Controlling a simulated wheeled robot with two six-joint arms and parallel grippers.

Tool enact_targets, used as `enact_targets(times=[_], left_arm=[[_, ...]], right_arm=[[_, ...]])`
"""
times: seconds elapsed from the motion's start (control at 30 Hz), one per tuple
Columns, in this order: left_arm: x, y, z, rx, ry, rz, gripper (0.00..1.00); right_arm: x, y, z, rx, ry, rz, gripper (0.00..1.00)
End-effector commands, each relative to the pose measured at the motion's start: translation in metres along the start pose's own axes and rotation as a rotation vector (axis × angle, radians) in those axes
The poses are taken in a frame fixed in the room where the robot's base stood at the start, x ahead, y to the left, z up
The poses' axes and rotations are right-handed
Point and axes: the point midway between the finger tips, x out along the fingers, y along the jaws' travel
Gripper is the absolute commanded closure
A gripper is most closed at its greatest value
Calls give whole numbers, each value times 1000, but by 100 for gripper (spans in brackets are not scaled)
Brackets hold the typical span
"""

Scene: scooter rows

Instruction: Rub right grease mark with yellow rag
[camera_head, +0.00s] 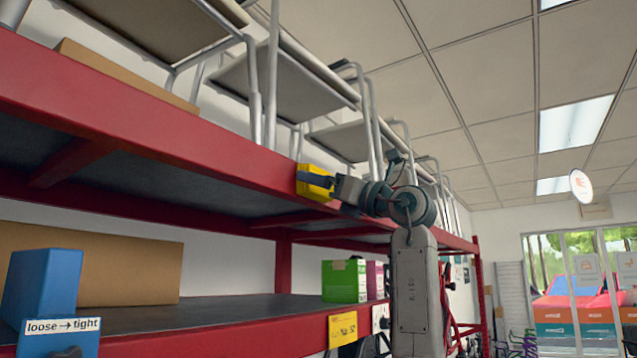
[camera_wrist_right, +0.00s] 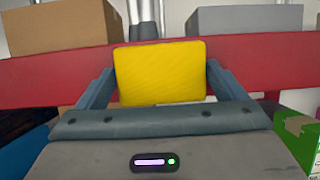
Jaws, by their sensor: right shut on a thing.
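The yellow rag (camera_head: 315,182) is a folded block at the end of my right arm, up against the front face of the red upper shelf beam (camera_head: 150,122). In the right wrist view the rag (camera_wrist_right: 160,72) sits between the two fingers of my right gripper (camera_wrist_right: 155,85), which is shut on it. The red beam (camera_wrist_right: 50,80) runs behind the rag there. I cannot tell whether the rag presses on the beam or is just short of it. No grease mark shows; the rag or gripper may hide it. My left gripper is not in view.
Stools or chairs (camera_head: 290,88) stand on the upper shelf. Glass doors (camera_head: 570,265) are at the far right.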

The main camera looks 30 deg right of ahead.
Motion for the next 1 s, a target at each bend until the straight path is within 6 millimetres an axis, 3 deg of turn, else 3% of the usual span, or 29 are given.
enact_targets(times=[1.0], left_arm=[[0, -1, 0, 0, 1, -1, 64]], right_arm=[[4, -66, -2, 2, 1, -1, 28]])
